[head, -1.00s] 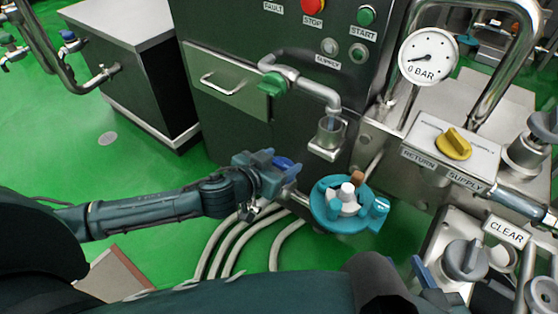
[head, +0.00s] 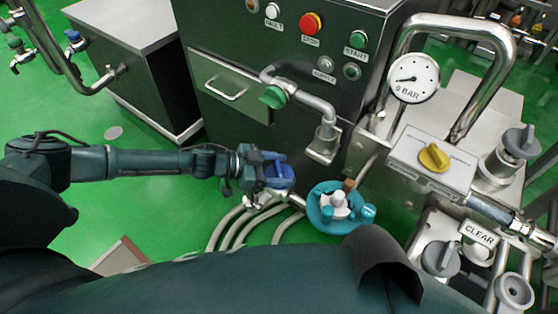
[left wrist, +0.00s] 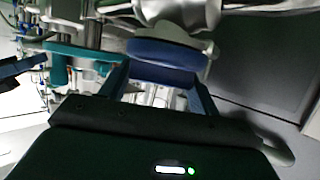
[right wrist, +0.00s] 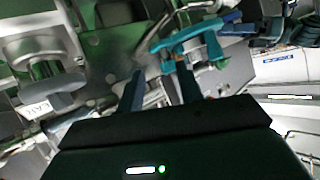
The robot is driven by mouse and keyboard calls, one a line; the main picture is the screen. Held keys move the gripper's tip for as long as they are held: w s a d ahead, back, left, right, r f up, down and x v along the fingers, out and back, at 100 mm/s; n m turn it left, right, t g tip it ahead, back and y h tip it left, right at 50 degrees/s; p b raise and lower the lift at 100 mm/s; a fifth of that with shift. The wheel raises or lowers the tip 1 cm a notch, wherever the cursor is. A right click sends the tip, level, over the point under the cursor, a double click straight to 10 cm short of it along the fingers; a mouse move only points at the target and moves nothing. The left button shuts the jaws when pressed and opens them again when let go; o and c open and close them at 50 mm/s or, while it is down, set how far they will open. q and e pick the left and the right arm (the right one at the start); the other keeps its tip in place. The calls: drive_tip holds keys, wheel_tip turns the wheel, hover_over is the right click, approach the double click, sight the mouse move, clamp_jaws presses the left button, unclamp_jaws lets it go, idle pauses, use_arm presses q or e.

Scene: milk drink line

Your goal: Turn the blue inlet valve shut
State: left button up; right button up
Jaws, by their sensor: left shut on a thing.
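The blue inlet valve (head: 280,176) has a round blue handle and sits on silver pipework left of the teal round fitting (head: 323,215). My left gripper (head: 262,170) reaches it from the left and is shut on its handle. In the left wrist view, the blue handle (left wrist: 165,52) lies at and between the tips of my left gripper (left wrist: 161,80). The handle's far side is hidden there. My right gripper (right wrist: 160,85) shows in the right wrist view with its fingers apart and nothing seen between them. I cannot make out its fingers in the head view.
A green-handled valve (head: 273,96) is on the cabinet pipe above. A yellow knob (head: 434,157), a gauge (head: 413,78) and grey knobs (head: 440,257) stand at the right. Pale hoses (head: 240,226) run below the blue valve. Open green floor (head: 150,215) lies to the left.

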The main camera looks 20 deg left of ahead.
use_arm(q)
drive_tip(key=shift+w+m+g+h, duration=0.2)
drive_tip(key=shift+m+g+h, duration=0.2)
drive_tip(key=shift+m+g, duration=0.55)
drive_tip(key=m+g, duration=0.1)
drive_tip(key=g+b, duration=0.1)
drive_tip(key=m+g+b, duration=0.1)
drive_tip(key=shift+f+m+h, duration=0.25)
drive_tip(key=shift+m+h, duration=0.1)
drive_tip(key=shift+h, duration=0.05)
drive_tip(key=m+g+b, duration=0.3)
drive_tip(key=g+b, duration=0.1)
drive_tip(key=b, duration=0.1)
drive_tip(key=shift+s+m, duration=0.1)
drive_tip(key=shift+m, duration=0.2)
drive_tip(key=shift+s+r+m+g+y+b, duration=0.15)
drive_tip(key=shift+m+g+y+b, duration=0.25)
drive_tip(key=shift+m+g+b, duration=0.55)
use_arm(e)
drive_tip(key=shift+s+d+f+n+t, duration=0.45)
drive_tip(key=shift+d+f+n+t, duration=0.2)
drive_tip(key=shift+t, duration=0.25)
use_arm(q)
drive_tip(key=shift+d, duration=0.1)
drive_tip(key=o, duration=1)
